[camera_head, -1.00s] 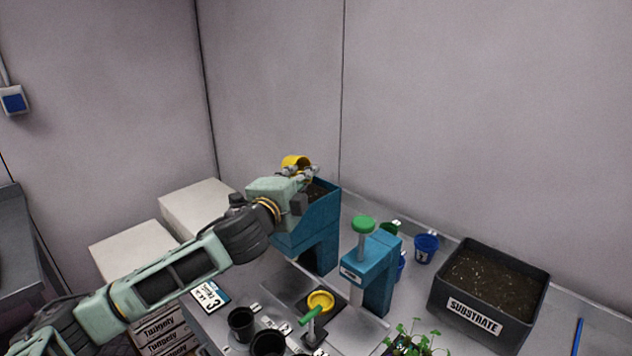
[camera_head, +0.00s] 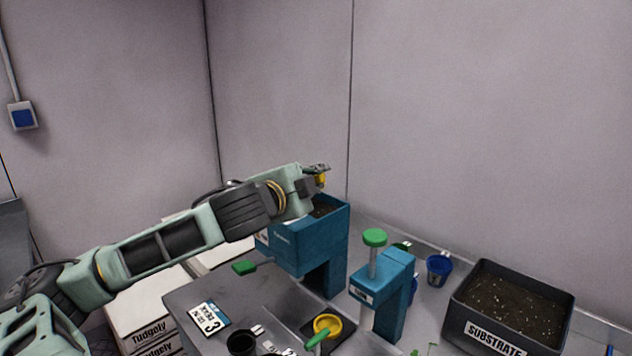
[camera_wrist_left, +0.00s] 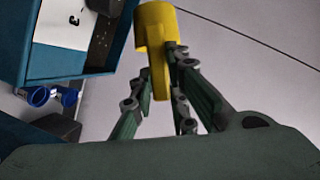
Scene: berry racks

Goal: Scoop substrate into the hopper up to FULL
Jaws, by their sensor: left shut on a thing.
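My left gripper (camera_head: 318,172) is shut on a yellow scoop (camera_head: 321,181) above the blue hopper (camera_head: 307,241). In the left wrist view the yellow scoop (camera_wrist_left: 156,35) shows between the fingers (camera_wrist_left: 160,100), beside the hopper wall (camera_wrist_left: 90,88). Dark substrate (camera_head: 323,209) shows inside the hopper's open top; its level against any FULL mark cannot be read. A black box labelled SUBSTRATE (camera_head: 489,337) stands at the right of the bench, with dark speckled soil in it. My right gripper is not in view.
A blue press with a green knob (camera_head: 374,237) stands right of the hopper. A blue cup (camera_head: 438,271) is behind it. A yellow ring-shaped piece (camera_head: 327,325) and a black pot (camera_head: 241,343) are in front. A card marked 3 (camera_head: 209,317) lies on the bench.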

